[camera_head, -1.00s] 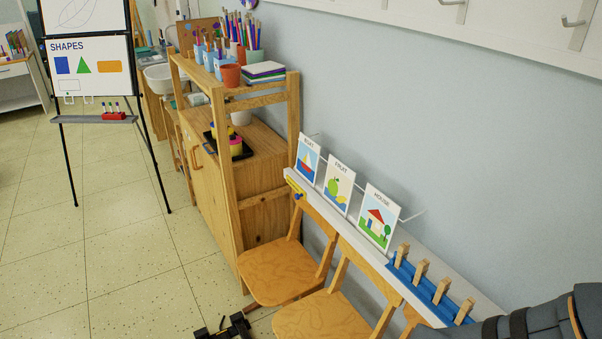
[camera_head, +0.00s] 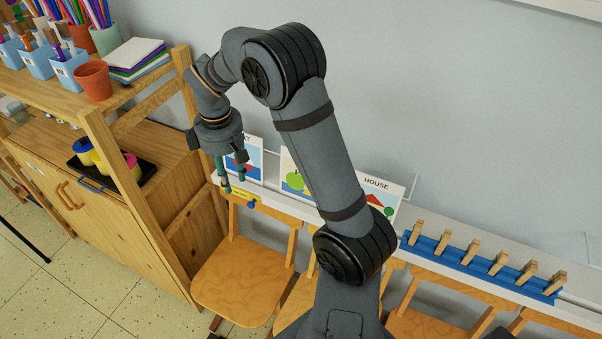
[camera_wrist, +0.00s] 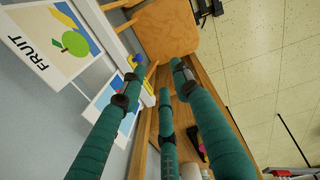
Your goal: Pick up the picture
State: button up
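Three picture cards stand on a narrow white wall ledge (camera_head: 395,226). The boat card (camera_head: 257,155) is at the left, partly hidden by my gripper. The fruit card (camera_head: 291,182) is mostly behind my arm. The house card (camera_head: 378,186) is right of my arm, its lower left covered. My gripper (camera_head: 234,184) points down beside the boat card, its teal fingers apart and empty. In the wrist view, the fingers (camera_wrist: 156,76) are spread, the fruit card (camera_wrist: 52,42) is at upper left, and the boat card (camera_wrist: 103,100) is partly behind a finger. I cannot tell whether any finger touches it.
A blue strip with several wooden clothespins (camera_head: 480,266) lies along the ledge at right. A yellow item (camera_head: 238,194) sits at its left end. Wooden chairs (camera_head: 241,283) stand below. A wooden shelf unit (camera_head: 98,130) with pots and cups stands close left of my gripper.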

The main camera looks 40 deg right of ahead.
jog(key=s+d+r+m+g+y+p, duration=0.1)
jog(key=d+m, duration=0.1)
jog(key=d, duration=0.9)
jog(key=s+d+r+m+y+p, duration=0.1)
jog(key=d+r+p, duration=0.1)
jog(key=d, duration=1)
jog(key=f, duration=0.2)
jog(key=f+p, duration=0.1)
jog(key=f, duration=0.2)
jog(key=a+f+p, duration=0.1)
jog(key=f, duration=0.1)
jog(key=shift+s+f, duration=0.15)
jog(key=shift+f, duration=0.1)
jog(key=c, duration=0.4)
jog(key=c, duration=0.3)
grip_shut()
